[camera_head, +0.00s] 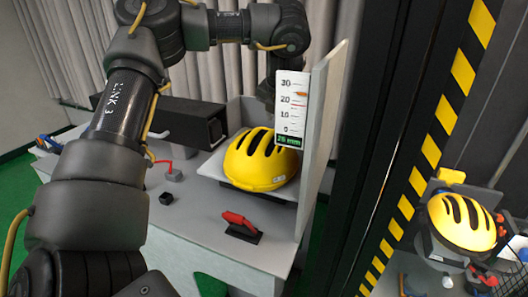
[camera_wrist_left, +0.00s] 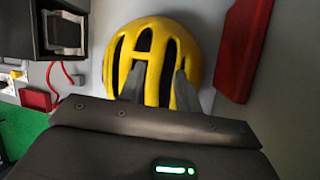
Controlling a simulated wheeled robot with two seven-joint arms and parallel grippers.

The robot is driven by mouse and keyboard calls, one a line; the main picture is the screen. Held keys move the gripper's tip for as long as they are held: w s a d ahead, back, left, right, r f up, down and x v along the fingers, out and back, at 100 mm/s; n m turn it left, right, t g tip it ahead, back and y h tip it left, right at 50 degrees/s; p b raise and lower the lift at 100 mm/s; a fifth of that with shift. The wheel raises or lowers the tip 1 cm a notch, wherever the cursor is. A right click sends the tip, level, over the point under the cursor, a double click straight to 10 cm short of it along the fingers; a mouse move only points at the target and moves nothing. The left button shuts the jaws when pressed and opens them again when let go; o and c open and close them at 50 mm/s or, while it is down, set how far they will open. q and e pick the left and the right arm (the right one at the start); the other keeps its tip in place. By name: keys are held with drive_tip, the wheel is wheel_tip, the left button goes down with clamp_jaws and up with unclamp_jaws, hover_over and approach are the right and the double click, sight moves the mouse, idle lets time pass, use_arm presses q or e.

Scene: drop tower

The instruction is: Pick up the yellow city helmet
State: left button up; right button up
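A yellow helmet (camera_head: 260,165) with dark vent slots sits on a grey tray (camera_head: 284,192) on the bench in the head view. It also fills the upper middle of the left wrist view (camera_wrist_left: 190,50). My left arm reaches over from the left, and its wrist comes down behind a scale sign, above the helmet. My left gripper (camera_wrist_left: 160,82) shows two fingers apart in front of the helmet, with nothing held. Contact with the shell cannot be told. A second yellow helmet (camera_head: 462,222) sits at the right, inside the tower. My right gripper is not in view.
The scale sign (camera_head: 292,110) and a grey upright panel (camera_head: 322,140) stand close right of the near helmet. A red-handled clamp (camera_head: 240,226) lies in front. A dark box beam (camera_head: 190,122) is behind left. A black-and-yellow striped post (camera_head: 430,150) separates the tower.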

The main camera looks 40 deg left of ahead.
sight(273, 131)
use_arm(q)
drive_tip(key=shift+s+a+f+p, duration=0.15)
drive_tip(key=shift+a+f+p, duration=0.25)
drive_tip(key=shift+f+p, duration=0.2)
drive_tip(key=p+x, duration=0.1)
drive_tip(key=x, duration=0.2)
drive_tip(key=shift+a+f, duration=0.1)
drive_tip(key=shift+f, duration=0.15)
drive_tip(key=shift+w+a+f, duration=0.2)
drive_tip(key=shift+f, duration=0.2)
drive_tip(key=shift+s+d, duration=0.1)
drive_tip(key=shift+r, duration=0.1)
drive_tip(key=shift+c, duration=0.8)
clamp_jaws()
